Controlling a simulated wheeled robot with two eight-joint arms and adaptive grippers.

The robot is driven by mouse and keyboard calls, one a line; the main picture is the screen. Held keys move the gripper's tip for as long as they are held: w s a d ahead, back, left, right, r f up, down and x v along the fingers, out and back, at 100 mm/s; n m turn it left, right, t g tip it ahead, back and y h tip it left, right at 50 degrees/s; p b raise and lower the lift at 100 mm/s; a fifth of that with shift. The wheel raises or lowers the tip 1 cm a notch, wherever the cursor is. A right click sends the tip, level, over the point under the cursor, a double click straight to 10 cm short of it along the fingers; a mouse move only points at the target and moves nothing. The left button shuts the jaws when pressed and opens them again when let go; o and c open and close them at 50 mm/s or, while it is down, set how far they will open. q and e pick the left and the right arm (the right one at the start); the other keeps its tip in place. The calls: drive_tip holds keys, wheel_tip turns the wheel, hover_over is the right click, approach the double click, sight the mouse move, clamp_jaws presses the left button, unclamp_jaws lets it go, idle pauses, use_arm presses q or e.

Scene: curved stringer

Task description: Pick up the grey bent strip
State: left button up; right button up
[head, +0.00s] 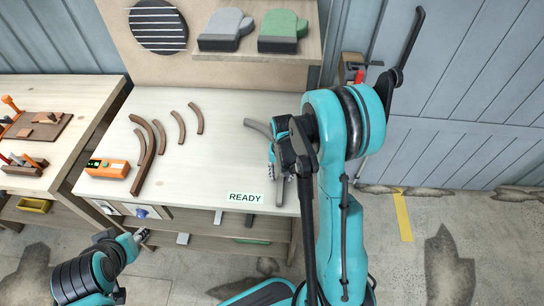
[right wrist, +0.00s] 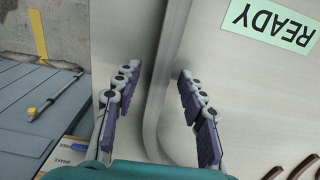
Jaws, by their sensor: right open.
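The grey bent strip (head: 257,127) lies on the pale workbench, left of my right arm, which hides part of it in the head view. In the right wrist view the strip (right wrist: 158,110) runs between the two open fingers, with a gap on each side. My right gripper (right wrist: 159,75) is open and holds nothing; in the head view it (head: 274,160) is over the strip and partly hidden by its own arm. My left gripper (head: 142,236) is low at the left, in front of the bench, too small to read.
Several brown curved strips (head: 161,138) and an orange device (head: 108,168) lie on the bench (head: 215,165). A READY label (head: 245,197) is at its front edge. A shelf (head: 250,50) holds grey and green mitts. A second table (head: 70,95) with tools stands left.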

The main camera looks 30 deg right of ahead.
drive_tip(key=shift+r, duration=0.1)
clamp_jaws()
